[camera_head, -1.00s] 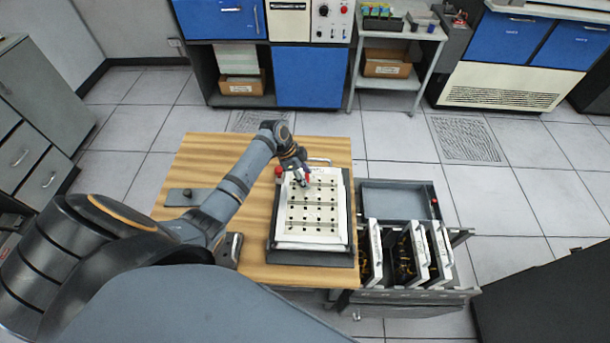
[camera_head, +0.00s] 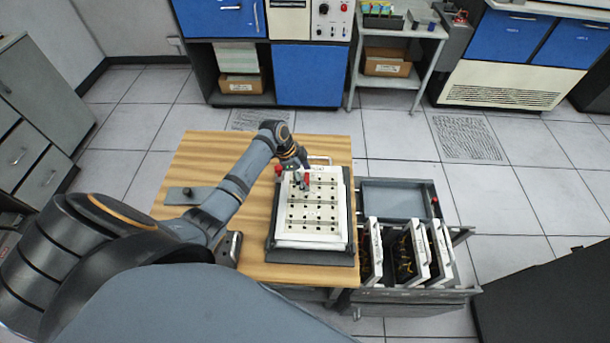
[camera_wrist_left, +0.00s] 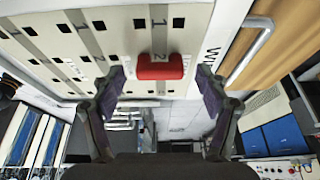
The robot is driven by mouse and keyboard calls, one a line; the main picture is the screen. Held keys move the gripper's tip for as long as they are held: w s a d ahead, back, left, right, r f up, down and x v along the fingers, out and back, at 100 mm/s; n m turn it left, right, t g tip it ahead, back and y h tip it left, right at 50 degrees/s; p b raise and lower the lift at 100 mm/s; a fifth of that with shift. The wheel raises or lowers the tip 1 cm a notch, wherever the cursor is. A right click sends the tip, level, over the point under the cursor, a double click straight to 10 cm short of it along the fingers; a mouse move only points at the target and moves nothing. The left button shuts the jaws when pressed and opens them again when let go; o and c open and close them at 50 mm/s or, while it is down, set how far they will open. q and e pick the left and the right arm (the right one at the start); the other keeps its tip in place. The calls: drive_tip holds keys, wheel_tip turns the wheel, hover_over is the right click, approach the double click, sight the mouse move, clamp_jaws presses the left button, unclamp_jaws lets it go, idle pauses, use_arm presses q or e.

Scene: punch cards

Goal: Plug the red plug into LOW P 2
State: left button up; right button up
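The white panel (camera_head: 339,232) with rows of square holes lies on the wooden table. The red plug (camera_head: 306,180) is at the panel's far part. My left gripper (camera_head: 303,173) is just at the plug. In the wrist view its fingers (camera_wrist_left: 161,92) are spread wide, one on each side, with gaps to the plug. The LOW P lettering is not readable. My right gripper is not in view.
A metal handle (camera_wrist_left: 250,50) stands beyond the panel's edge. A red knob (camera_head: 278,170) is at its far left corner. An open drawer (camera_head: 397,290) with several upright panels is at right. The table's left part (camera_head: 190,165) is mostly clear.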

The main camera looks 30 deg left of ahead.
use_arm(q)
drive_tip(key=v, duration=1.2)
idle(0.4)
